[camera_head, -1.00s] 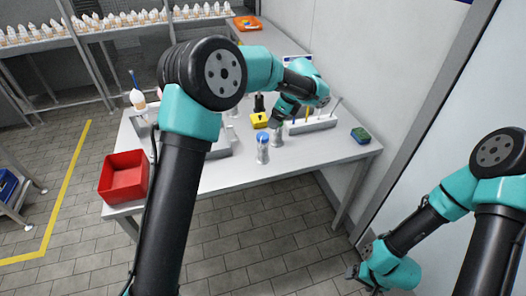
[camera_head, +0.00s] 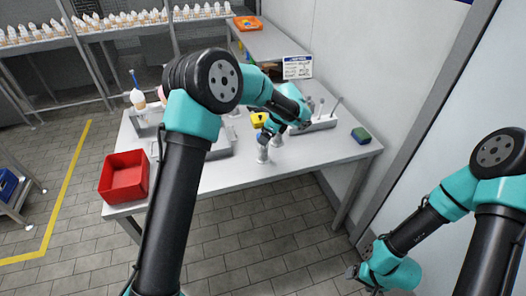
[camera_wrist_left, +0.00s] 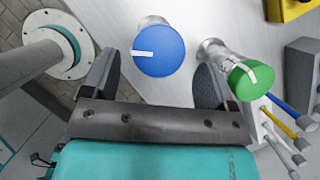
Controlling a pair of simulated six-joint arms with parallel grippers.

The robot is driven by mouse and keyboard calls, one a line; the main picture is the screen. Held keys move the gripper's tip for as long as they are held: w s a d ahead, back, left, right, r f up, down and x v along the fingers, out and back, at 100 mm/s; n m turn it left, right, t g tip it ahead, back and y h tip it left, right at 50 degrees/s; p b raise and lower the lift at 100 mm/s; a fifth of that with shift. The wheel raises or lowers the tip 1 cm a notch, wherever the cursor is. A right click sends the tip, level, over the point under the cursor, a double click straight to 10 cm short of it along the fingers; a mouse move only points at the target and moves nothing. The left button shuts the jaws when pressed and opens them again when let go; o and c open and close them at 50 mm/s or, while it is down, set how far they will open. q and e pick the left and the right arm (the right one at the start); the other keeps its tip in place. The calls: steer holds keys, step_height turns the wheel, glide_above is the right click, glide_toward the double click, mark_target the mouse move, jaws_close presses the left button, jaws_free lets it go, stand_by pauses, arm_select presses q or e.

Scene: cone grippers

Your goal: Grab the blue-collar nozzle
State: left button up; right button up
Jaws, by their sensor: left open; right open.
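The blue-collar nozzle (camera_head: 262,155) stands on the table near its front edge, its top partly hidden by my left gripper in the head view. In the left wrist view its round blue top with a white mark (camera_wrist_left: 160,58) shows between and just beyond the fingers. My left gripper (camera_wrist_left: 156,84) is open and empty above it; it also shows in the head view (camera_head: 269,135). A green-topped nozzle (camera_wrist_left: 240,80) stands close to the right finger in the wrist view. My right gripper (camera_head: 354,272) is open, low at the right, away from the table.
A yellow block (camera_head: 258,119) and a grey rack (camera_head: 320,123) with upright tools stand behind the nozzles. A green-and-blue block (camera_head: 361,135) lies at the right. A red bin (camera_head: 123,178) sits at the left. The table's front strip is clear.

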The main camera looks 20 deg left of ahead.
mark_target(263, 150)
arm_select(q)
steer(key=shift+x, duration=2.55)
steer(key=shift+s, duration=0.15)
steer(key=shift+c, duration=0.4)
steer(key=c, duration=1.1)
